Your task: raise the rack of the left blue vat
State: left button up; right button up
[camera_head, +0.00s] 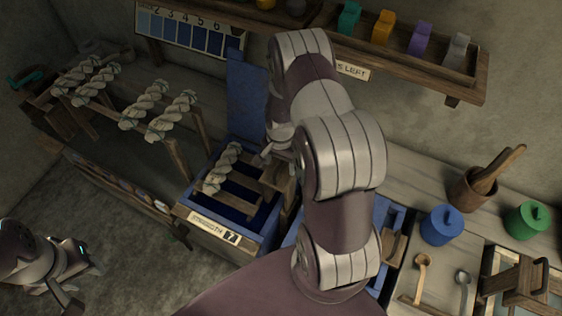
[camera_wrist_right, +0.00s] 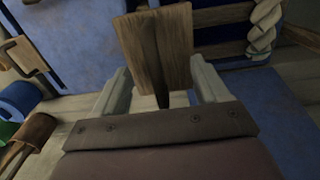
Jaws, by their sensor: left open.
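The left blue vat (camera_head: 268,238) stands open below my right arm, with a paper label on its front. Its wooden rack (camera_head: 238,183) shows in the opening over dark blue liquid, with one pale twisted skein (camera_head: 222,168) on it. I cannot tell the rack's exact height. My right gripper (camera_head: 272,160) is at the rack's right end, partly hidden by my arm. In the right wrist view, its fingers lie along both sides of a wooden block (camera_wrist_right: 172,45), the rack's handle, which fills the gap. My left gripper (camera_head: 75,287) is open and empty at the lower left, away from the vat.
A blue panel (camera_head: 247,95) stands upright behind the vat. A wooden stand (camera_head: 175,158) with several skeins is to the left. A second blue vat (camera_head: 385,212) is partly hidden by my arm. Blue (camera_head: 441,226) and green (camera_head: 527,220) jars stand on the right bench. A shelf (camera_head: 400,62) hangs above.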

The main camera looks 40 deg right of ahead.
jog(key=o, duration=0.4)
jog(key=shift+c, duration=0.2)
jog(key=shift+f, duration=0.1)
notch_tip(320, 180, up, 7)
jog(key=p, duration=0.6)
jog(key=shift+s, duration=0.1)
